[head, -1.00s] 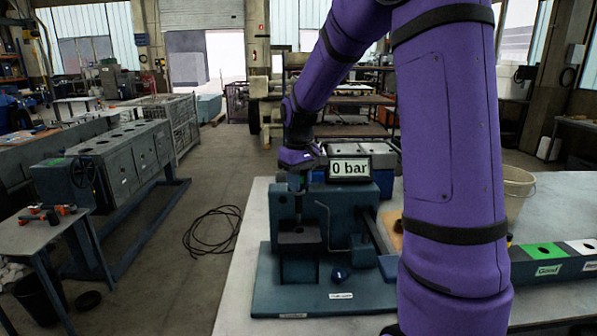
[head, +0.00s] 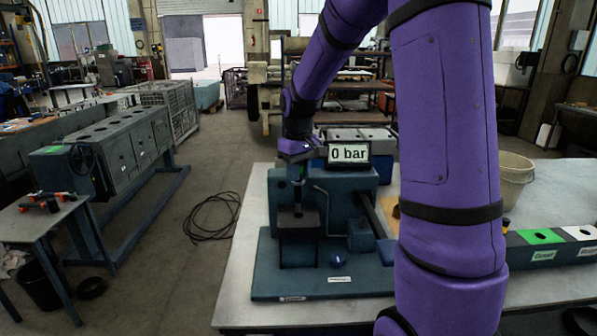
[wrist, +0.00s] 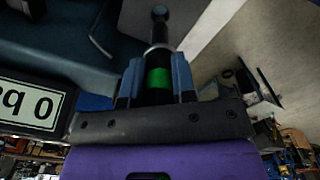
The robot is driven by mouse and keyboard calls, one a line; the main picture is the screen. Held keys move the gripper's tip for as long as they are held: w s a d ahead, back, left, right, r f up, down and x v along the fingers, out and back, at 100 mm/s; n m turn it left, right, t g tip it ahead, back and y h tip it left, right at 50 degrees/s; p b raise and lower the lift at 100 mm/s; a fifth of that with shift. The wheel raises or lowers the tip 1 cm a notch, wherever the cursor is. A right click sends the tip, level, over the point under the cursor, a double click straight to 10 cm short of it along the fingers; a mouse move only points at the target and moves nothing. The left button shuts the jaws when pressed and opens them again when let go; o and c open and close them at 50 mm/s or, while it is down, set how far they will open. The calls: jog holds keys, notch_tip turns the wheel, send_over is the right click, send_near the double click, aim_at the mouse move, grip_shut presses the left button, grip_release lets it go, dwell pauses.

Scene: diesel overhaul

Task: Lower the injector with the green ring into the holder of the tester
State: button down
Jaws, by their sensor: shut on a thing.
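My gripper (head: 297,166) is shut on the injector (head: 297,197), which hangs upright with its thin tip over the holder (head: 299,222) of the blue tester (head: 338,197). In the wrist view the injector (wrist: 159,52) shows a green ring (wrist: 158,79) between the two blue-grey fingers of my gripper (wrist: 156,80). Its dark lower part ends in a round tip close to the holder's top. I cannot tell whether the tip is inside the hole or just above it. The tester's display (head: 349,154) reads 0 bar.
A rack with green and white labelled places (head: 541,237) lies at the right of the table (head: 240,270). A beige bucket (head: 513,178) stands behind it. A bent lever rod rises beside the holder. My arm hides part of the tester's right side.

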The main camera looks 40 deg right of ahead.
aim_at(299, 212)
jog(key=shift+f, duration=0.2)
jog(key=shift+f, duration=4.7)
dwell(0.3)
jog(key=shift+c, duration=2.3)
grip_release()
